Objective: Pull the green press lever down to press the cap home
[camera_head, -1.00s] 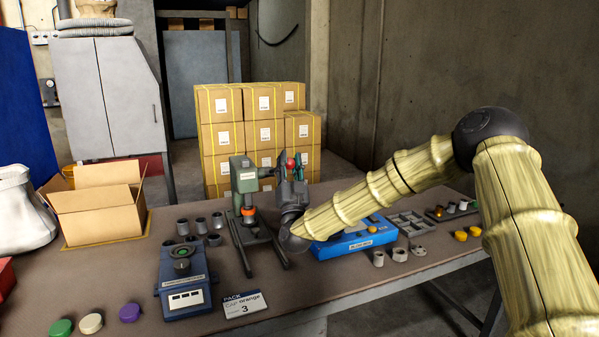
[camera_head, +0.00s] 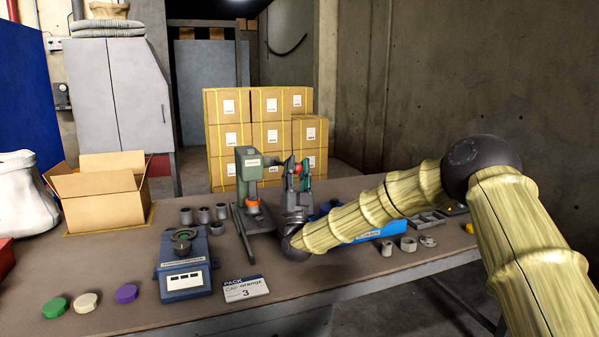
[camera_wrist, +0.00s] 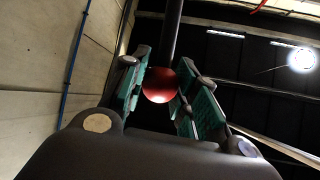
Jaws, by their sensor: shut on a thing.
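The green press (camera_head: 249,172) stands on the table, with an orange cap (camera_head: 252,202) low under its head. The lever's red ball knob (camera_wrist: 158,85) sits on a dark rod between my teal-padded fingers in the wrist view. My gripper (camera_head: 298,168) is at the press's right side in the head view, shut on the knob with its fingers pointing up. The lever rod is mostly hidden by my gripper in the head view. I cannot tell how far the cap is seated.
A blue scale-like unit (camera_head: 184,285) and grey cups (camera_head: 204,214) stand left of the press. A card (camera_head: 246,289) reads "CAP orange 3". Green, cream and purple caps (camera_head: 126,293) lie at the front left. A blue tray (camera_head: 375,234) is partly behind my arm.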

